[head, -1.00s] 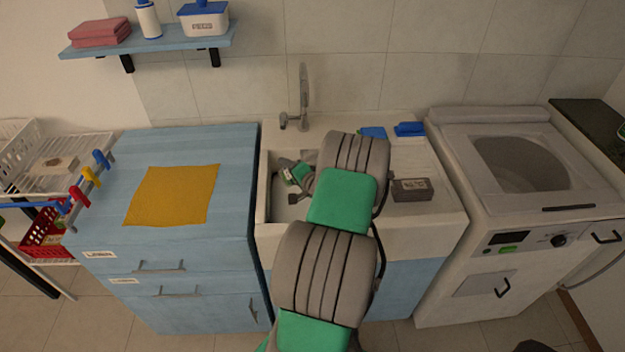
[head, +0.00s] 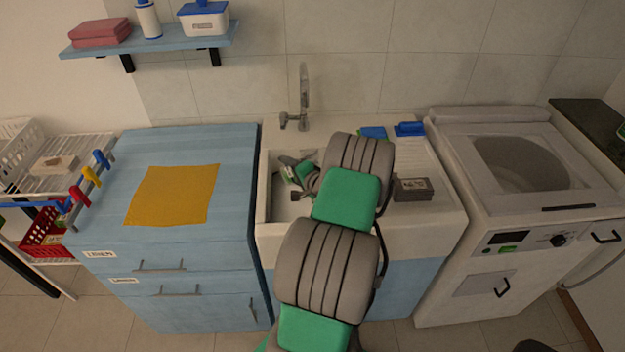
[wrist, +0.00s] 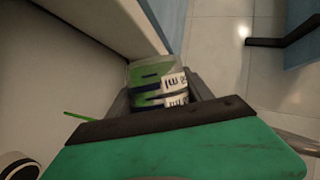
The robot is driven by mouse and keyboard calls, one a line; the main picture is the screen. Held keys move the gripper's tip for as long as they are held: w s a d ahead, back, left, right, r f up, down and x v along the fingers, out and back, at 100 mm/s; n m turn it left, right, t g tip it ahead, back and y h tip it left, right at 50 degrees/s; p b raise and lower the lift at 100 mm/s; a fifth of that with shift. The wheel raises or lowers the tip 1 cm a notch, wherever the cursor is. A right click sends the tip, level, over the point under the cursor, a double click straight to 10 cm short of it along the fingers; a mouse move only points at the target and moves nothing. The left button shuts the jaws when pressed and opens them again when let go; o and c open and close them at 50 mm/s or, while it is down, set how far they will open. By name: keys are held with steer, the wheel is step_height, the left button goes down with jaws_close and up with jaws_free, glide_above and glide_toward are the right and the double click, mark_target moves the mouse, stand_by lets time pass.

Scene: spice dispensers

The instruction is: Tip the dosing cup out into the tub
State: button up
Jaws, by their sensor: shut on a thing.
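My gripper (wrist: 160,97) is shut on the dosing cup (wrist: 146,74), a clear cup with green and dark blue bands and a white label. In the head view my gripper (head: 287,170) is tilted over the left part of the white sink basin (head: 267,190); my arm hides much of the basin. The cup shows there only as a small green and white patch. Its contents cannot be made out. I cannot tell for certain which thing is the tub. A white round rim with a dark middle (wrist: 18,168) shows at the wrist view's lower left.
A tap (head: 303,100) stands behind the sink. A yellow cloth (head: 172,195) covers part of the left cabinet. The washing machine (head: 520,160) stands right. A blue-lidded container (head: 204,20) is on the shelf.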

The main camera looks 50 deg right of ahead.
steer(key=shift+s+d+r+m+t+y+b, duration=0.35)
steer(key=shift+d+m+b, duration=0.25)
steer(key=shift+b, duration=0.3)
stand_by(0.5)
steer(key=shift+s+d+r+m+t+y+b, duration=0.15)
steer(key=shift+r+m+t+y+b, duration=0.15)
steer(key=shift+m+t+b, duration=0.35)
stand_by(1.0)
